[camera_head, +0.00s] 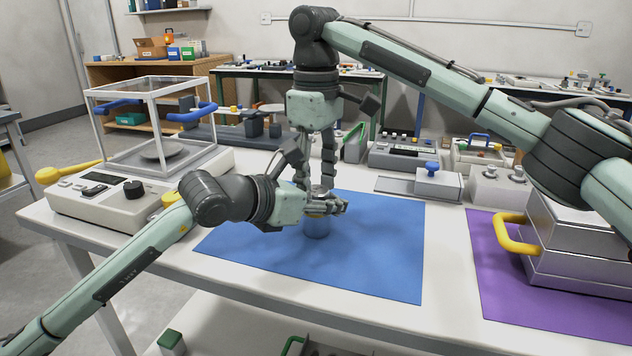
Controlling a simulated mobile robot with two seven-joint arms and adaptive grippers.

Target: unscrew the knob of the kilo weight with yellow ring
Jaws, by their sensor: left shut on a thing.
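The kilo weight (316,228) is a small metal cylinder standing upright on the blue mat (390,250). Its upper part is largely hidden by my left gripper, and I cannot make out a yellow ring. My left gripper (327,206) comes in sideways from the left and is shut on the weight's upper body. The knob (319,189) shows just above it, partly hidden. My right gripper (316,180) points straight down from above. Its two fingers stand apart on either side of the knob, with a gap between them.
A balance with a glass case (150,125) stands at the left of the white table. A purple mat (500,295) with a metal case with a yellow handle (512,233) is at the right. Grey instruments (405,152) stand behind. The blue mat's front is clear.

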